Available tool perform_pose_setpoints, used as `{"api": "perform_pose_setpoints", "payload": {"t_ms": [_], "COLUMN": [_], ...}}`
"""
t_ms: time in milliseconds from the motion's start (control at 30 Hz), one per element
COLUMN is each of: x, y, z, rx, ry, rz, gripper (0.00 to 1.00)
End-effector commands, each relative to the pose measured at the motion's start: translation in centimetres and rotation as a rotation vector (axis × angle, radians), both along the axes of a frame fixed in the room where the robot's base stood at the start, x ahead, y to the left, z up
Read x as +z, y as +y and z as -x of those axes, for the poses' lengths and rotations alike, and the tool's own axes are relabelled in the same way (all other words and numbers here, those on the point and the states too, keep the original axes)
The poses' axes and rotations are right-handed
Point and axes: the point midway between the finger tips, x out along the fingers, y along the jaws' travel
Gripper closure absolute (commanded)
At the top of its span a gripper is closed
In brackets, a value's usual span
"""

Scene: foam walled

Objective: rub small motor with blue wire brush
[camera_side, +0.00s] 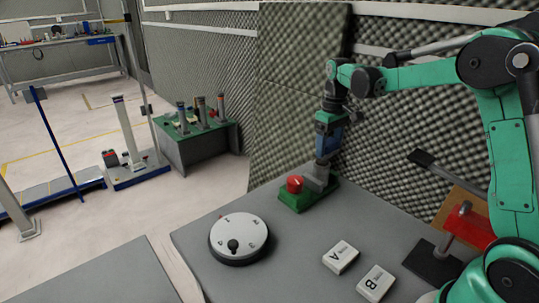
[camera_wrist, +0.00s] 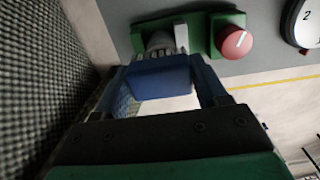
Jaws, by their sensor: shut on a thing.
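My gripper (camera_side: 328,122) is shut on the blue wire brush (camera_side: 328,141), pointing down over the back of the grey table. The brush's blue block (camera_wrist: 160,82) sits between the two fingers of my gripper (camera_wrist: 163,88) in the wrist view. Its pale bristles face the small grey motor (camera_wrist: 158,40), which is mounted on a green base (camera_side: 292,201) with a red knob (camera_side: 295,184). In the side view the brush is right above the motor, and they appear to meet. The brush and fingers partly hide the motor, so exact contact is unclear.
A round white dial (camera_side: 238,234) stands front left of the base. A red object (camera_side: 470,226) is at right. A foam wall (camera_side: 300,90) rises close behind. The table's middle is clear.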

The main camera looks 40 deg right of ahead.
Motion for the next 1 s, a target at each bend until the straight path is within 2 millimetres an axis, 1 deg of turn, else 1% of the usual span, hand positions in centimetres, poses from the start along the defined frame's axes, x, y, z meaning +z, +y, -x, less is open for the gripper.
{"api": "perform_pose_setpoints", "payload": {"t_ms": [67, 167, 200, 267, 367, 433, 467, 733, 800, 1000], "x": [-0.7, -2.4, -2.2, -2.0, -2.4, -2.4, -2.3, -2.3, -2.3, -2.3], "y": [0.0, 0.0, 0.0, 0.0, 0.0, 0.0, 0.0, 0.0, 0.0, 0.0], "z": [0.0, 0.0, -0.5, -1.1, -2.0, -2.6, -2.5, 0.2, -0.8, -2.7], "rx": [0.000, 0.000, 0.001, 0.001, 0.002, 0.002, 0.001, -0.002, 0.001, 0.002], "ry": [0.000, 0.000, 0.000, 0.000, 0.000, 0.000, 0.000, 0.000, 0.000, 0.000], "rz": [0.000, 0.000, 0.000, 0.000, 0.000, 0.000, 0.000, 0.000, 0.000, 0.000], "gripper": [0.77, 0.77, 0.85, 0.84, 0.84, 0.84, 0.84, 0.84, 0.84, 0.84]}}
